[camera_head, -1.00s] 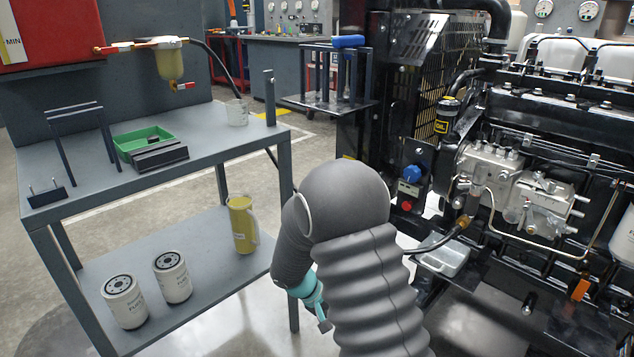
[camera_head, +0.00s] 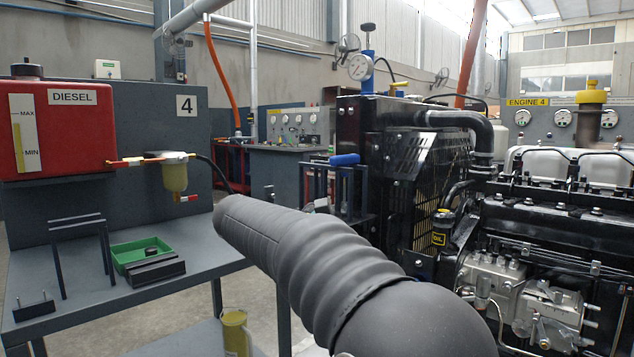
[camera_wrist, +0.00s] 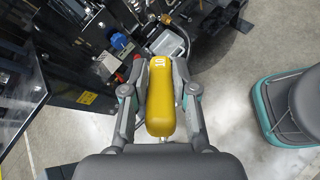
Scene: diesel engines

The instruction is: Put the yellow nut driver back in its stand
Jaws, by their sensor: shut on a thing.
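The yellow nut driver (camera_wrist: 164,110) shows in the wrist view as a yellow handle marked 10. My gripper (camera_wrist: 160,88) has a finger on each side of this handle and is shut on it. The driver's shaft is hidden below the handle. In the head view a dark rack of upright posts (camera_head: 363,192), which looks like the stand, is beside the engine. A blue handle (camera_head: 344,160) lies across its top. My arm hides the lower part of this rack, and my gripper does not show in the head view.
A grey bench (camera_head: 205,246) at the left carries a green tray (camera_head: 120,262), a dark block (camera_head: 155,272) and a dark frame (camera_head: 55,258). A yellow jug (camera_head: 234,335) is on its lower shelf. The engine (camera_head: 550,235) fills the right. A dark panel (camera_wrist: 20,60) is left of my gripper.

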